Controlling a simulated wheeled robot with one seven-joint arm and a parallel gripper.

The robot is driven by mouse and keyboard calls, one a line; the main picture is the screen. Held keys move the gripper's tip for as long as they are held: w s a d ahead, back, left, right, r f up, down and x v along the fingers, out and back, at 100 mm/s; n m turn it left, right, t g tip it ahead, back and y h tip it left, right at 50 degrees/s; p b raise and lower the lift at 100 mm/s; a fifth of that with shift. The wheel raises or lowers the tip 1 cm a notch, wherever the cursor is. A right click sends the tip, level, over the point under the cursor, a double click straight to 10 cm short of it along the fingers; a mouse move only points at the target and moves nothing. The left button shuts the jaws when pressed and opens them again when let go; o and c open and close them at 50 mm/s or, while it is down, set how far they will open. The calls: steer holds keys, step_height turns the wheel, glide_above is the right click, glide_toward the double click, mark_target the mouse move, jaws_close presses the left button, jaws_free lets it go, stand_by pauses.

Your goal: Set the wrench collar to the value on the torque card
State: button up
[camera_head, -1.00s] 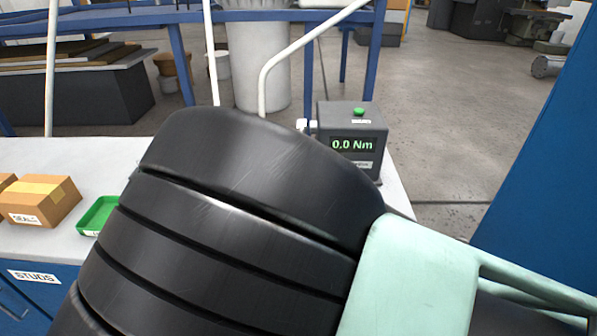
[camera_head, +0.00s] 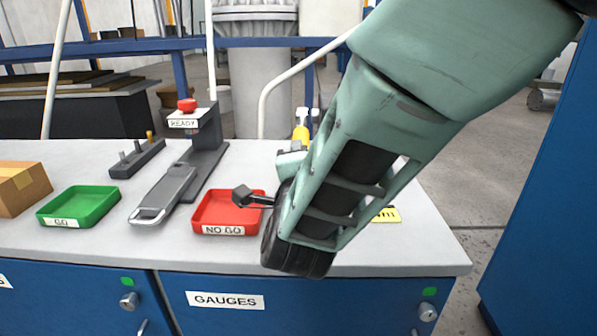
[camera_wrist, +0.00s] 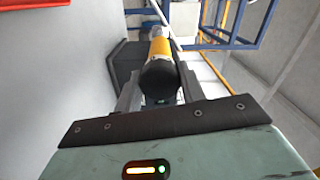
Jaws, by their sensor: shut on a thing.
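A wrench with a yellow section (camera_wrist: 160,48) and a black end (camera_wrist: 159,80) shows in the wrist view. My gripper (camera_wrist: 160,98) is shut on it, with one finger on each side of the black end. In the head view part of the yellow section (camera_head: 301,133) shows beyond my arm, with my gripper (camera_head: 291,158) mostly hidden. The collar's setting cannot be read. A yellow card (camera_head: 386,215) lies on the bench, partly behind my arm; its text is too small and covered to read.
The bench (camera_head: 440,250) holds a green GO tray (camera_head: 80,208), a red NO GO tray (camera_head: 229,215), a grey stand marked READY (camera_head: 207,135) and a cardboard box (camera_head: 22,188). A dark grey box (camera_wrist: 122,68) stands beside the wrench in the wrist view. A tall blue panel (camera_head: 540,220) is at right.

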steer(key=m+b, duration=0.3)
steer(key=b, duration=0.4)
steer(key=f+m+b, duration=0.1)
steer(key=m+b, duration=0.3)
steer(key=b, duration=0.3)
steer(key=shift+b, duration=0.35)
steer(key=m+b, duration=0.7)
steer(key=b, duration=0.4)
steer(key=shift+b, duration=0.3)
steer(key=m+b, duration=0.5)
steer(key=b, duration=0.3)
steer(key=shift+r, duration=0.1)
steer(key=m+b, duration=0.4)
steer(key=shift+r, duration=0.3)
steer(key=o, duration=1)
steer(key=shift+c, duration=0.2)
steer(key=shift+r, duration=0.1)
